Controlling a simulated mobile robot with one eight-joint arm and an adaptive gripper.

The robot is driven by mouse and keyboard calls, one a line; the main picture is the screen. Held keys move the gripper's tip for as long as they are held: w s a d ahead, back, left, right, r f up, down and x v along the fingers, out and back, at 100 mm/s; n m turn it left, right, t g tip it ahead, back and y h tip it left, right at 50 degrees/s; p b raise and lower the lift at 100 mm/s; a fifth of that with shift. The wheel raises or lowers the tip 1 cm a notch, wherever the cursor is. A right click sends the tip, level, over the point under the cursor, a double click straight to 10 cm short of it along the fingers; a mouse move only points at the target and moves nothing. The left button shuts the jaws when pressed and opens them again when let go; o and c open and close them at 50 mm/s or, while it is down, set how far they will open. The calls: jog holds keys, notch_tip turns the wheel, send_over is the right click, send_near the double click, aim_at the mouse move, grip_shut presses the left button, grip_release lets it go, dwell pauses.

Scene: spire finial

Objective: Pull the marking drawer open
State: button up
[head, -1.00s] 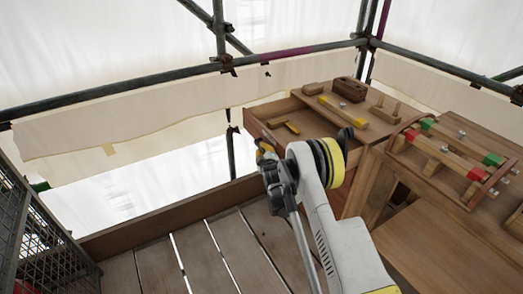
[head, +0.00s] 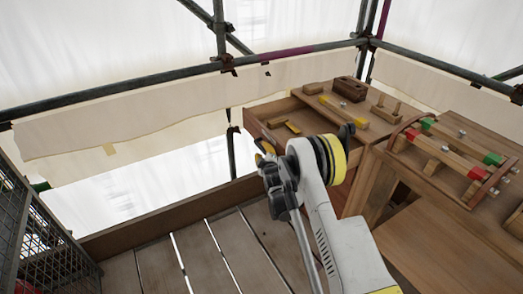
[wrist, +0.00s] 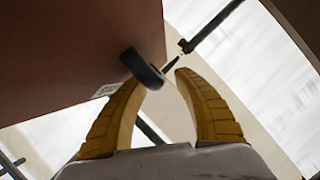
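The marking drawer (head: 268,137) is a brown wooden box at the left end of the bench. It stands out from the bench with its top open, and a yellow tool (head: 284,129) lies inside. In the wrist view, a dark ring-shaped pull (wrist: 143,69) sits on a brown panel (wrist: 80,50). My gripper (wrist: 160,78) has its yellow fingers apart. The pull is at the left fingertip, and I cannot tell whether they touch. In the head view my gripper (head: 263,149) is beside the drawer, mostly hidden by my wrist.
The bench top (head: 352,100) holds a brown block (head: 350,89) and a yellow-ended wooden bar. A lower bench (head: 480,135) at right carries clamps with red and green ends. A mesh cage (head: 40,245) stands at lower left. Scaffold rails and sheeting enclose the planked floor.

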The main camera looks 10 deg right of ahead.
jog(key=v, duration=0.6)
jog(key=shift+w+r, duration=0.1)
jog(key=s+r+m+g, duration=0.1)
jog(key=s+r+m, duration=0.1)
jog(key=r, duration=0.6)
jog(key=s+r+m+g, duration=0.1)
jog(key=s+r, duration=0.2)
jog(key=r, duration=0.4)
jog(key=s+r+m+g, duration=0.2)
jog(key=s+r+m, duration=0.1)
jog(key=s+r, duration=0.8)
jog(key=s+f+m+g, duration=0.2)
jog(key=s+m+g, duration=0.2)
jog(key=s, duration=2.6)
jog(key=shift+s+f+m+g, duration=0.15)
jog(key=shift+s+m+g, duration=0.2)
jog(key=shift+m, duration=0.35)
